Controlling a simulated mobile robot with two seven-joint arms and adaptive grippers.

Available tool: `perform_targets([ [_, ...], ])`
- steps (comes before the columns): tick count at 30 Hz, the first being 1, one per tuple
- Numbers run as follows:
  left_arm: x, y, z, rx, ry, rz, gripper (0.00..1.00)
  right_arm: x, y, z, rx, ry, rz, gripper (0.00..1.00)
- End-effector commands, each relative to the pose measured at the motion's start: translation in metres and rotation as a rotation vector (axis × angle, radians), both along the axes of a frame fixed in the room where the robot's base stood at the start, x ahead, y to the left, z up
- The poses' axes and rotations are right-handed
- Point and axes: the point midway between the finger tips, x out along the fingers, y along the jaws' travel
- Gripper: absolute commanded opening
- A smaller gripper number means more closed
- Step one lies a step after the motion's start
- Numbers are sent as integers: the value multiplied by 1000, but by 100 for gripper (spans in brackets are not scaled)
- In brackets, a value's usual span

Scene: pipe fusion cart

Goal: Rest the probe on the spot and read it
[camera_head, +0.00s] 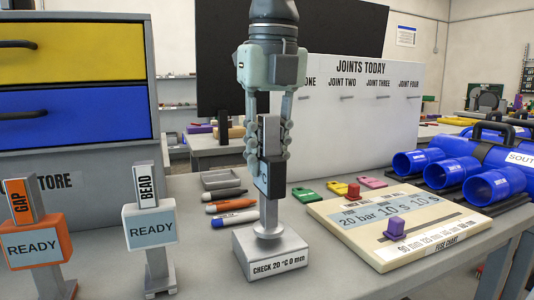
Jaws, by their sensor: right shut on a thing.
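My right gripper (268,148) comes down from the top middle and is shut on a grey upright probe (268,208). The probe's dark body sits just under the fingers, and its display is turned so that I cannot read it. The probe stands upright with its foot over the round spot on the check block (270,262), marked "CHECK 20 °C 0 mm". The foot appears to touch the spot; a tiny gap cannot be ruled out. An orange GAP probe (35,246) and a pale BEAD probe (150,225) stand at the left, both showing "READY". My left gripper is out of view.
Several markers (230,204) and a small grey tray (222,179) lie behind the block. A fuse chart board (400,226) with sliders lies to the right, blue pipes (460,165) beyond it. A "JOINTS TODAY" board (365,120) stands behind. The front bench beside the block is clear.

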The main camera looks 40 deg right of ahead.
Motion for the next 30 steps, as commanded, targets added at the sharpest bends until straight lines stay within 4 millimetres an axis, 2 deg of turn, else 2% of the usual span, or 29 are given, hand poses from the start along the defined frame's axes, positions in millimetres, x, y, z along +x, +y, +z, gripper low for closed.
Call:
perform_targets([
  [30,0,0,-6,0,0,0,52,0,0,-8,0,-1,0,0],
])
